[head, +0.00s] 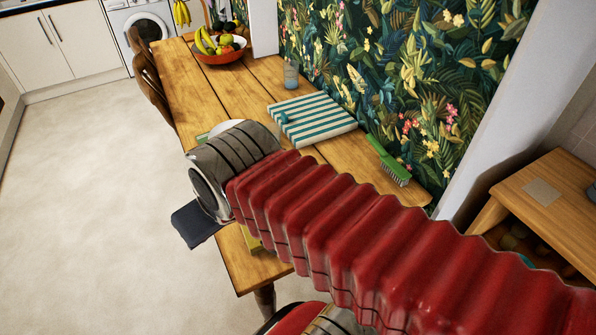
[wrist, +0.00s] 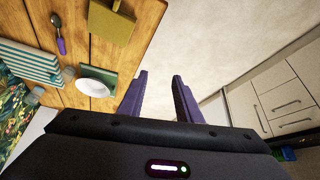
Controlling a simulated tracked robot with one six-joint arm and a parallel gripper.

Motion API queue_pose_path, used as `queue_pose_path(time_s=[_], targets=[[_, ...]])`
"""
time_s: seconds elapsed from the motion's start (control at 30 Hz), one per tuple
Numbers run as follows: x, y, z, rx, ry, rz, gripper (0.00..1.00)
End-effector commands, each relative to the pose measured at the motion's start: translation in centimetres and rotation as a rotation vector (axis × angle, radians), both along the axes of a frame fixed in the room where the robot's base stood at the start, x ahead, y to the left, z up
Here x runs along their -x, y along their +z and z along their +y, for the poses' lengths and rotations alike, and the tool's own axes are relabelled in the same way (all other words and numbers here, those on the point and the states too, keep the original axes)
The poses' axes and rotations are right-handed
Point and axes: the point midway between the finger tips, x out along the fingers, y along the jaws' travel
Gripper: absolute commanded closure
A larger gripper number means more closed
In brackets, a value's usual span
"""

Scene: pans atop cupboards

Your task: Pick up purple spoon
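The purple spoon (wrist: 61,45) lies on the wooden table in the wrist view, near the upper left. It has a purple handle and a dark metal bowl end. I cannot make it out in the head view, where my arm covers part of the table. My gripper (wrist: 161,74) is open, with two purple fingers apart and nothing between them. The fingers point past the table's edge, over the pale floor, and the spoon is well to their left in the wrist view.
A white bowl (wrist: 93,88), a striped board (wrist: 28,62) and an olive flat object (wrist: 110,22) are around the spoon. Chairs (head: 148,80) line the left edge; floor beyond is free.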

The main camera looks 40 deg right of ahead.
Motion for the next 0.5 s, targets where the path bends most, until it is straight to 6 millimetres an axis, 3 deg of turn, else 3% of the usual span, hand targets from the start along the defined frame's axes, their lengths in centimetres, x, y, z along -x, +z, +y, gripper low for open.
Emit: queue_pose_path(time_s=[0.23, 0.4, 0.5], targets=[[0.0, 0.0, 0.0, 0.0, 0.0, 0.0, 0.69], [-0.4, -0.1, -0.4, 0.006, -0.009, -0.004, 0.58], [-1.5, -0.4, -1.5, 0.023, -0.032, -0.015, 0.58]])
